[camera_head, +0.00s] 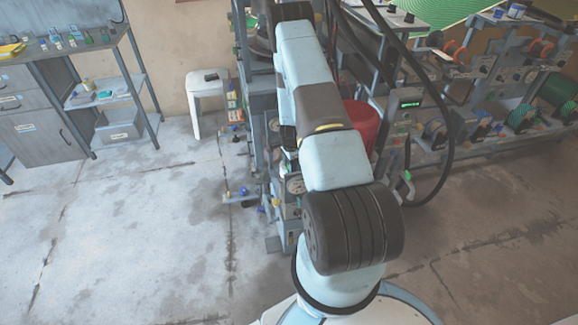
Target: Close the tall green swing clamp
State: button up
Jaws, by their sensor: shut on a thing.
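My arm runs from the bottom middle up to the top edge of the head view and covers much of the press. My gripper is not in view; it lies beyond the arm or past the top edge. I cannot make out the tall green swing clamp. The plate press (257,115) shows only in part, as grey metal framework with gauges and small fittings on both sides of my arm.
A red drum (362,124) stands just right of my arm. Thick black hoses (447,130) loop on the right. A shelf unit (118,115) is further left. The left floor is clear.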

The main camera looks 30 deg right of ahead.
jog(key=n, duration=0.3)
jog(key=shift+w+d+r+n, duration=0.1)
jog(key=shift+w+r+n, duration=0.05)
jog(key=shift+w+n, duration=0.15)
jog(key=n, duration=0.4)
jog(key=shift+n, duration=0.3)
jog(key=n, duration=0.3)
jog(key=shift+w+n, duration=0.1)
jog(key=shift+n, duration=2)
jog(key=o, duration=1)
jog(key=shift+s, duration=0.25)
jog(key=shift+o, duration=0.2)
notch_tip(320, 180, up, 14)
jog(key=shift+f, duration=0.25)
